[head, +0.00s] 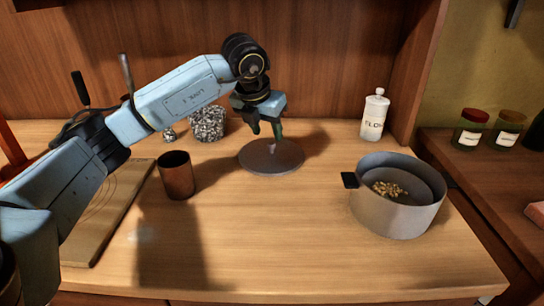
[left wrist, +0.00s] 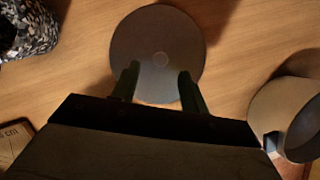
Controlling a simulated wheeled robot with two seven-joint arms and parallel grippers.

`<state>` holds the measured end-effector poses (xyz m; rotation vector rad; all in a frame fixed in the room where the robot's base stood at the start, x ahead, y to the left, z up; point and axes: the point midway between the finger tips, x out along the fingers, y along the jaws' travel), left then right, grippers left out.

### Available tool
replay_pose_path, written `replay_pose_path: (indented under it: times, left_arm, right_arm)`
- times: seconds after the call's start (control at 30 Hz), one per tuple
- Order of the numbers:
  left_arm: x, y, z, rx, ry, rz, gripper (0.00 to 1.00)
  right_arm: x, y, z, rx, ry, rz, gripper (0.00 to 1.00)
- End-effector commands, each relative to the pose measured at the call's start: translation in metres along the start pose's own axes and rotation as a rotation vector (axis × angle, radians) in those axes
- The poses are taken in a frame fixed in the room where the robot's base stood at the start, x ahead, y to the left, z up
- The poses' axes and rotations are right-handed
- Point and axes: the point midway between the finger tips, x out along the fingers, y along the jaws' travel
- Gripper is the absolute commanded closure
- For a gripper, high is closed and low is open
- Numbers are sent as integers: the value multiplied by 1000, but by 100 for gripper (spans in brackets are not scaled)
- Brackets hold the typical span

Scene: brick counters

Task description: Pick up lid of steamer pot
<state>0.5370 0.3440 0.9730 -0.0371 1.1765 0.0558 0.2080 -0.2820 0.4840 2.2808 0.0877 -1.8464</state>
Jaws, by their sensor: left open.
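The lid (head: 272,160) is a flat, round grey disc lying on the wooden counter near the middle of the head view. It also shows in the left wrist view (left wrist: 155,32), with a small round knob at its centre. My left gripper (head: 265,133) points down over the lid, open and empty. In the left wrist view its two fingers (left wrist: 158,75) show over the near part of the lid, one on each side of the knob. Whether they touch the lid is unclear. The grey steamer pot (head: 390,217) stands uncovered at the right, with small yellowish pieces inside. My right gripper is not in view.
A brown cup (head: 177,178) stands left of the lid, beside a wooden board (head: 100,235). A speckled container (head: 208,125) is behind, left of the gripper. A white flour jar (head: 375,117) stands at the back right. The front middle of the counter is clear.

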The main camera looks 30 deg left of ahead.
Motion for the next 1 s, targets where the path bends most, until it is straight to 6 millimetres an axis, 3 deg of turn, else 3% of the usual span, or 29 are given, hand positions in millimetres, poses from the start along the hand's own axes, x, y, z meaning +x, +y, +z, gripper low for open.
replay_pose_path:
  times: [0.3,0.63,1.0]
  left_arm:
    - [43,-1,-4,1,3,-1,55]
    - [49,-1,-2,1,1,0,55]
    - [49,-1,-2,1,1,0,100]
  right_arm:
    - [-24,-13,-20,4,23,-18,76]
    - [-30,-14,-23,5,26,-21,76]
    - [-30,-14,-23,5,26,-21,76]
